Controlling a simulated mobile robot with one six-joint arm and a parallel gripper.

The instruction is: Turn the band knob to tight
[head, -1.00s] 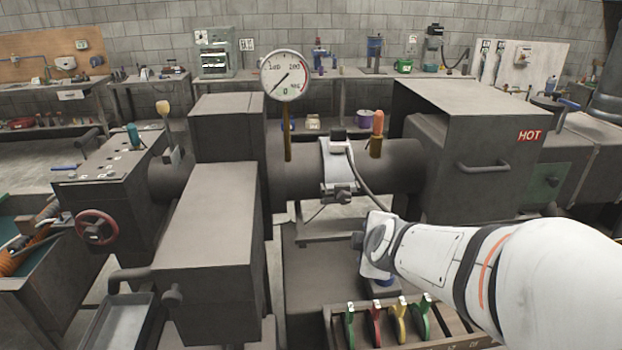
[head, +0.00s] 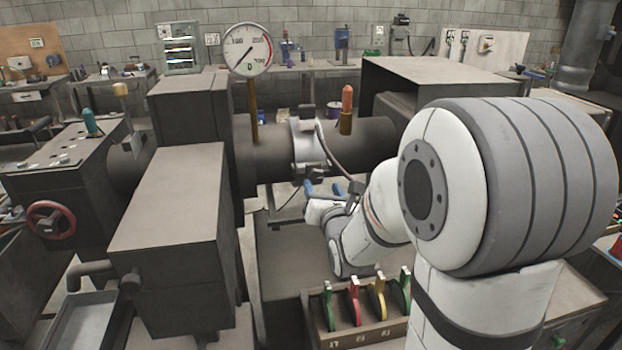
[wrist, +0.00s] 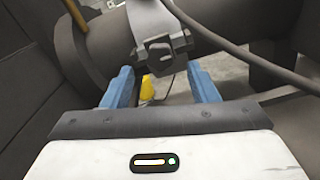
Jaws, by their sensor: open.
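A pale metal band (head: 303,145) is wrapped around the dark horizontal tube (head: 268,150). In the wrist view the band (wrist: 158,17) runs down to a dark grey knob or clamp piece (wrist: 160,54) at its lower front. My gripper (head: 322,188) is in front of and just below the band, with its blue fingers apart. In the wrist view my gripper (wrist: 160,70) has one finger to each side below the knob, with nothing held. The knob lies just ahead of the fingertips, apart from them as far as I can tell. In the head view it is largely hidden.
A round gauge (head: 247,50) stands on the tube to the left. An orange-handled fitting (head: 347,108) stands to the right. A dark cable (head: 335,160) hangs from the band near my gripper. A rack with coloured pieces (head: 365,315) lies below. Large dark housings flank the tube.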

